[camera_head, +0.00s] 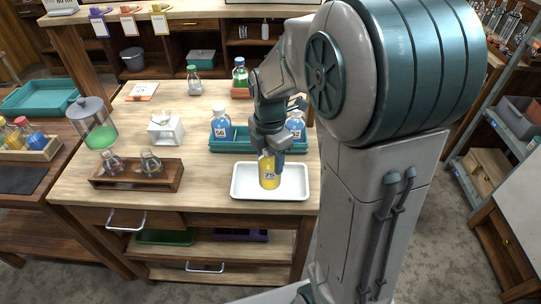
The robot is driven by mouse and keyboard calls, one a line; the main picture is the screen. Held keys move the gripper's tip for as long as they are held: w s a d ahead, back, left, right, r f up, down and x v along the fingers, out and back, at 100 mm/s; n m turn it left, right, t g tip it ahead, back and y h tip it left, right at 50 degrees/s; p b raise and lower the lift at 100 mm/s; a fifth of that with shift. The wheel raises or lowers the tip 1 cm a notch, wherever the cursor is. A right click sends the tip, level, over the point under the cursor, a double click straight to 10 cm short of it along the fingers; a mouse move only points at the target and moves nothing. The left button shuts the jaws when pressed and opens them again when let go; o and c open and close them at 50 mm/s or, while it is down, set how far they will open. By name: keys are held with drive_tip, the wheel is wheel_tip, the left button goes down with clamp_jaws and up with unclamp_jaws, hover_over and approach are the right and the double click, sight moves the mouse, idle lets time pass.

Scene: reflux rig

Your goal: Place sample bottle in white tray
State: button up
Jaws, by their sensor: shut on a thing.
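The sample bottle (269,173) holds yellow liquid and has a label that seems to read 75. It is upright at the white tray (298,193), within the tray's outline. I cannot tell whether its base touches the tray floor. My gripper (270,152) points down from above and is shut on the upper part of the bottle. The gripper hides the bottle's cap and neck. The white tray is shallow, lies near the front right of the wooden table, and shows nothing else in it.
Behind the white tray stands a green tray (229,146) with two blue-liquid bottles, one on the left (221,124) and one on the right (295,124). A wooden rack (136,179) with two flasks is to the left. A white stand (165,131) is farther back.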

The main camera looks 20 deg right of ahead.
drive_tip(key=shift+f, duration=0.15)
drive_tip(key=o, duration=1.2)
wheel_tip(320, 180, up, 12)
drive_tip(key=shift+r+p, duration=0.15)
drive_tip(key=shift+p, duration=0.25)
drive_tip(key=s+f+m+t, duration=0.1)
drive_tip(key=s+f+m, duration=0.1)
drive_tip(key=s+m, duration=0.4)
drive_tip(key=s+f+m+t, duration=0.1)
drive_tip(key=s+f+m, duration=0.2)
drive_tip(key=s+m, duration=0.4)
drive_tip(key=shift+s+m+t, duration=0.3)
drive_tip(key=shift+m+t, duration=0.1)
drive_tip(key=shift+m, duration=4.4)
